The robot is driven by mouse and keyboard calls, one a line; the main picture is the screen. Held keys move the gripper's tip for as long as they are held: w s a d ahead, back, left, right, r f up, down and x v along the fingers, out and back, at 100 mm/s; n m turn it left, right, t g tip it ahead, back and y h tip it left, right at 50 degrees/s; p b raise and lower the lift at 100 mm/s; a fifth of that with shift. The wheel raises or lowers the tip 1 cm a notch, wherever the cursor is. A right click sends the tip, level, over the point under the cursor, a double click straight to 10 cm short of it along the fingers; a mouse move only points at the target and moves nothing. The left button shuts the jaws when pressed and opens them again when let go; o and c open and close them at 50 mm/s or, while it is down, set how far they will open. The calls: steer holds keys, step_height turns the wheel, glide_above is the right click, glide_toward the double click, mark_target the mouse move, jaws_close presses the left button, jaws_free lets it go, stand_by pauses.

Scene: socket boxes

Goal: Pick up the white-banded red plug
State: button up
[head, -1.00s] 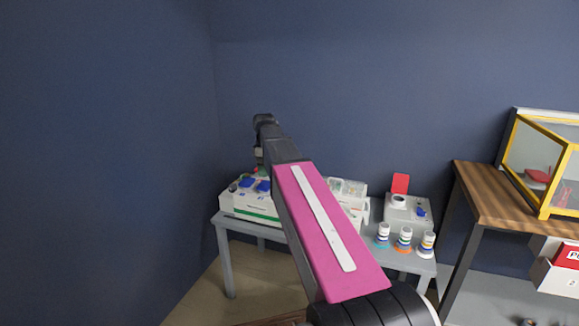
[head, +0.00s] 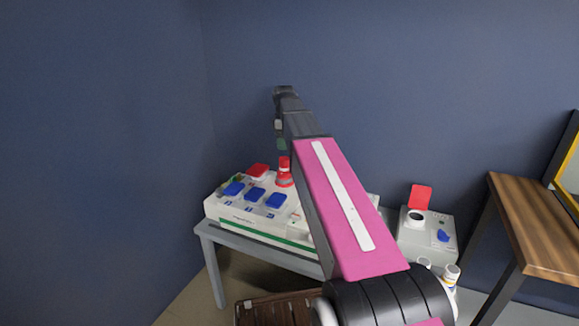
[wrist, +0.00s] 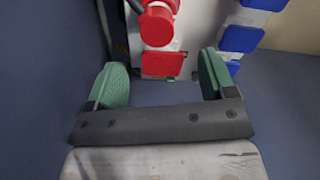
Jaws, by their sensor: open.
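The red plug (head: 285,174) stands upright on the white socket box (head: 262,232), with a pale band around it. In the wrist view the red plug (wrist: 156,24) is at the top centre, seen from above, with pale bands beside its round red end. My gripper (wrist: 162,76) is open, its two green fingers apart with nothing gripped. In the head view my gripper (head: 281,138) hangs above the plug, a little to its left in the picture. A red lid (wrist: 162,64) lies nearer the gap between the fingers. My arm hides the box's right part.
Several blue lids (head: 254,195) and a red lid (head: 258,171) are on the box, which rests on a grey table (head: 213,238). A smaller box (head: 428,234) with an upright red flap stands to the right. A wooden table (head: 515,220) is farther right. Walls are close behind and left.

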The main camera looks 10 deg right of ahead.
mark_target(285, 158)
steer(key=shift+d+f, duration=0.1)
steer(key=shift+f, duration=0.1)
steer(key=shift+w+f, duration=0.15)
steer(key=shift+f, duration=5.05)
steer(key=c, duration=1)
